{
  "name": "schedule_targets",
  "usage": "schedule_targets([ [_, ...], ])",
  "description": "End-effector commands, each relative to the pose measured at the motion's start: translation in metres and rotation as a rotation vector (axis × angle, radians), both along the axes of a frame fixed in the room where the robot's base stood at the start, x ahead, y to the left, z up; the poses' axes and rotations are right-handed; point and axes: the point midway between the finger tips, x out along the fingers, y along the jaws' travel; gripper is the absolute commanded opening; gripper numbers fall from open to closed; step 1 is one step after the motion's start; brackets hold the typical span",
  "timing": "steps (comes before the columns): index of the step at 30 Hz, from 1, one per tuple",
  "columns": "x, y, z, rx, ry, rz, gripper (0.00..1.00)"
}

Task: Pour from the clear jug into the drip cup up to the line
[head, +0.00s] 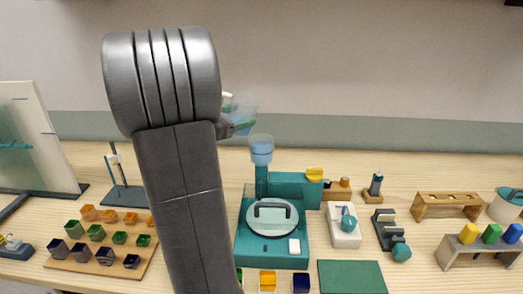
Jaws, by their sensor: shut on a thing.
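My gripper (238,127) shows only in part, just right of my arm, and is shut on the clear jug. The clear jug (246,103) is see-through and pale blue. It is held up in the air, above and slightly left of the drip cup; part of it is hidden behind my arm, and I cannot tell how far it tilts. The drip cup (262,144) is a clear cup with pale blue liquid in it, upright on the teal stand of the machine. I cannot make out its line or any stream between jug and cup.
The teal machine (244,247) with a round pale plate stands below. A board of small coloured cups (77,257) lies left, with a thin stand (124,193) behind. A white block (344,237), a clamp (384,230) and wooden racks (447,200) stand right. A green mat (352,277) is bare.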

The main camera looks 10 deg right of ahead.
Motion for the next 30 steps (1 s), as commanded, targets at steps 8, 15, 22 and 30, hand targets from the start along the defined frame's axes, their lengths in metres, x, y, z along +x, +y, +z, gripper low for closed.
schedule_targets([
  [8,-0.032,0.010,0.011,0.001,-0.002,0.002,0.31],
  [15,-0.056,0.016,0.019,0.000,-0.001,0.001,0.31],
  [22,-0.062,0.017,0.020,0.001,-0.002,-0.001,0.31],
  [30,-0.061,0.017,0.020,0.001,-0.002,0.000,0.31],
])
